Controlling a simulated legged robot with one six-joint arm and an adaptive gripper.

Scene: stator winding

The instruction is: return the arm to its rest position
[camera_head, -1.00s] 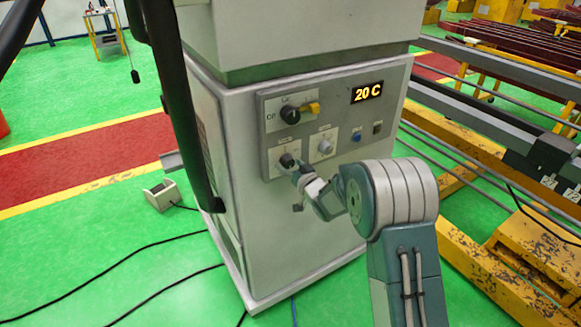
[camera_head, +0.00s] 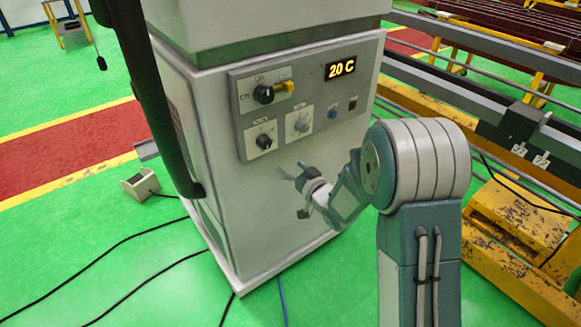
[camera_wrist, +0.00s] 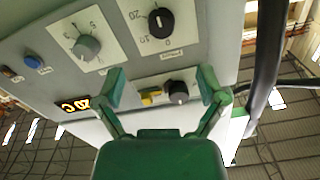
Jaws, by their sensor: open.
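My gripper (camera_head: 290,177) is in front of the white machine cabinet (camera_head: 275,225), below the control panel and apart from the black lower-left knob (camera_head: 264,141). In the wrist view my gripper (camera_wrist: 162,82) has its two green fingers spread with nothing between them. The panel (camera_wrist: 200,58) fills much of that view, with a black dial (camera_wrist: 160,22) and a grey dial (camera_wrist: 86,47) beyond the fingers. My arm is bent and extends from the lower right of the head view.
The panel also has a display (camera_head: 341,69) reading 20 C and a yellow-handled switch (camera_head: 284,86). A black post (camera_head: 140,80) stands at the cabinet's left. A yellow frame (camera_head: 520,225) stands at right. Cables (camera_head: 110,245) cross the green floor at left.

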